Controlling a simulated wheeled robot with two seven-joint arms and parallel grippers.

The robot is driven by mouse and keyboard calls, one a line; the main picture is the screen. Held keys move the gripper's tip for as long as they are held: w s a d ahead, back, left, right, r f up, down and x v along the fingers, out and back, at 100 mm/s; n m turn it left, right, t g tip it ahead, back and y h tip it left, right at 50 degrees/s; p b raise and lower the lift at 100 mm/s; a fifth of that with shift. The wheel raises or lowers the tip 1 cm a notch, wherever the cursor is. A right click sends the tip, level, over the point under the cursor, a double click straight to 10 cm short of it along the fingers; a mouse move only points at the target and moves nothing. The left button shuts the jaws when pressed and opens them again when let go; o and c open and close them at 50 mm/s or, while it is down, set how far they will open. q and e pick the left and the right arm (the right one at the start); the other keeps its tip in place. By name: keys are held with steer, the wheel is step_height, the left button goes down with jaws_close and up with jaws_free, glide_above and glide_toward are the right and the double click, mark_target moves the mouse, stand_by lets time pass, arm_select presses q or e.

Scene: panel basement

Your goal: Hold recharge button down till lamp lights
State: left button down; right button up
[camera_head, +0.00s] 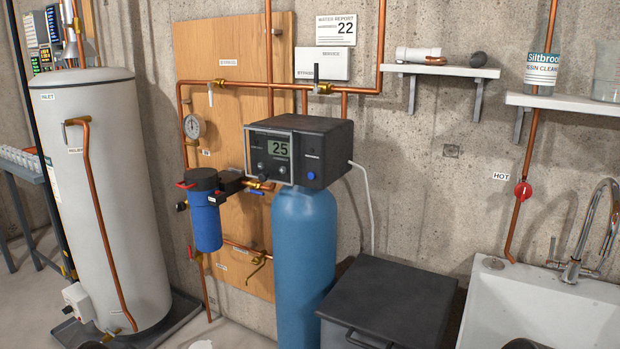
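The softener's dark control head (322,138) sits on top of a tall blue tank (304,265) in the middle of the view. A round blue button (311,175) is low on the head's front, right of the cover. A small label above it is too small to read, so I cannot confirm that it is the recharge button. I cannot make out a lit lamp. Neither gripper can be made out, and nothing touches the button.
A black lidded bin (390,300) stands right of the tank, with a pale tube above it. A blue filter housing (206,220) and copper pipes are at the left. A white sink (540,310) is at the right, under a shelf (565,106). Space before the head looks clear.

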jaws_close()
stand_by(0.7)
stand_by(0.7)
